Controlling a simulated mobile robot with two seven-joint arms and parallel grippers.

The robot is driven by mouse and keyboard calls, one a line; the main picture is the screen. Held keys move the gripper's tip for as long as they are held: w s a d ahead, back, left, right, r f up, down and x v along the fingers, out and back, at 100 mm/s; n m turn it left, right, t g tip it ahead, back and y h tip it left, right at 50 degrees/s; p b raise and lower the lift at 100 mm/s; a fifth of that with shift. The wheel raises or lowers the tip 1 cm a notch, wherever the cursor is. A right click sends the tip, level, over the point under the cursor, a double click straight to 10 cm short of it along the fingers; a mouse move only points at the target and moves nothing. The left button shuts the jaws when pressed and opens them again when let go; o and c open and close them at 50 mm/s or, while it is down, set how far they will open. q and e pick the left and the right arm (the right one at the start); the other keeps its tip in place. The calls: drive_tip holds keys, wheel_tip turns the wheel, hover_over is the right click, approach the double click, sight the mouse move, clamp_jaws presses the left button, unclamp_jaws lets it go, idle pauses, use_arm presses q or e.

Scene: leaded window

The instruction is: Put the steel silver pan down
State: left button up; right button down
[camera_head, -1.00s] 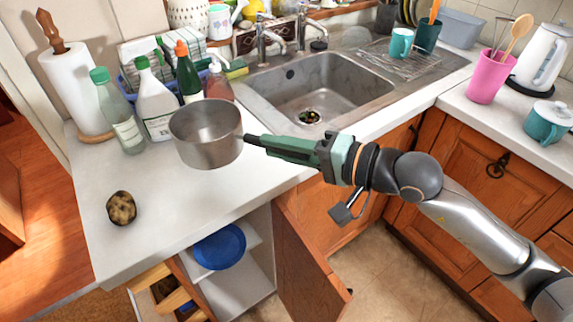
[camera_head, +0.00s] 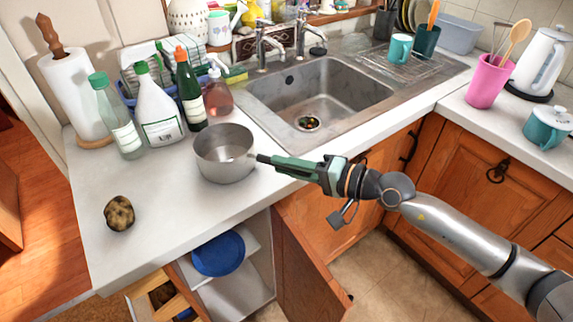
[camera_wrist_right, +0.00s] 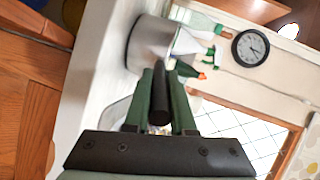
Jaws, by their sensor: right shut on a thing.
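The steel silver pan (camera_head: 224,166) is upright at the white counter, left of the sink; its base looks to be on or just over the counter, and I cannot tell which. My right gripper (camera_head: 268,160) is shut on the pan's dark handle, to the right of the pan body. In the right wrist view the handle (camera_wrist_right: 160,95) lies between the green fingers of the right gripper (camera_wrist_right: 161,112), with the pan (camera_wrist_right: 146,42) beyond them. My left gripper is not in view.
Several bottles, such as the white one (camera_head: 158,115), stand close behind the pan. The sink (camera_head: 310,95) is at the back right. A cupboard door (camera_head: 302,270) stands open below. The counter in front of the pan is clear.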

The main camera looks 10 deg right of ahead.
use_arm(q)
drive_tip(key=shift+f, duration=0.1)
use_arm(e)
drive_tip(key=shift+r, duration=0.1)
drive_tip(key=c, duration=0.8)
unclamp_jaws()
drive_tip(key=shift+f, duration=0.25)
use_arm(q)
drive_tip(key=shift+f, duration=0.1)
use_arm(e)
drive_tip(key=shift+o, duration=0.2)
drive_tip(key=shift+r, duration=0.1)
drive_tip(key=shift+r, duration=0.2)
use_arm(q)
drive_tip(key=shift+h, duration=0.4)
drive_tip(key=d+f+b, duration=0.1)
drive_tip(key=b, duration=0.1)
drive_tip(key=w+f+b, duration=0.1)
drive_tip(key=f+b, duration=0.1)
drive_tip(key=b, duration=0.1)
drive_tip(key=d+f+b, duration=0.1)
drive_tip(key=b, duration=0.1)
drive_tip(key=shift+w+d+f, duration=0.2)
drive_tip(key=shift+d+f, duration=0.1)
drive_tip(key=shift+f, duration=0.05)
use_arm(e)
drive_tip(key=v, duration=1.2)
drive_tip(key=shift+f, duration=0.2)
